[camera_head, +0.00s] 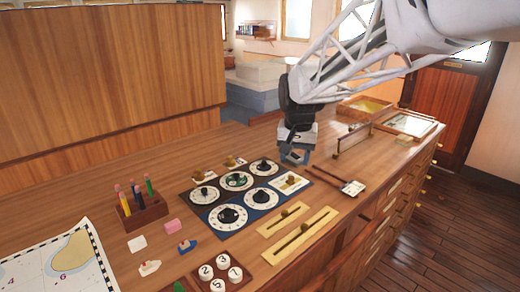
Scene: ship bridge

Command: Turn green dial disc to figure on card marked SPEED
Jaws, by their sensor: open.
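A dark panel on the wooden counter carries several round dials. The dial with a green disc (237,182) is in the panel's back row, between two other white-ringed dials; its figures are too small to read. Small pale cards with brass pieces stand behind the panel, one at its back left (201,176) and one farther right (234,162). I cannot read which card is marked SPEED. My gripper (294,160) is open and empty, pointing down above the counter just behind and right of the panel, apart from the green dial.
Two brass slider plates (298,236) lie in front right of the panel. A block of number buttons (220,272), a pen holder (140,209), small toy boats and a chart (60,262) are at left. A wooden partition (110,75) rises behind. Framed trays (408,124) lie at far right.

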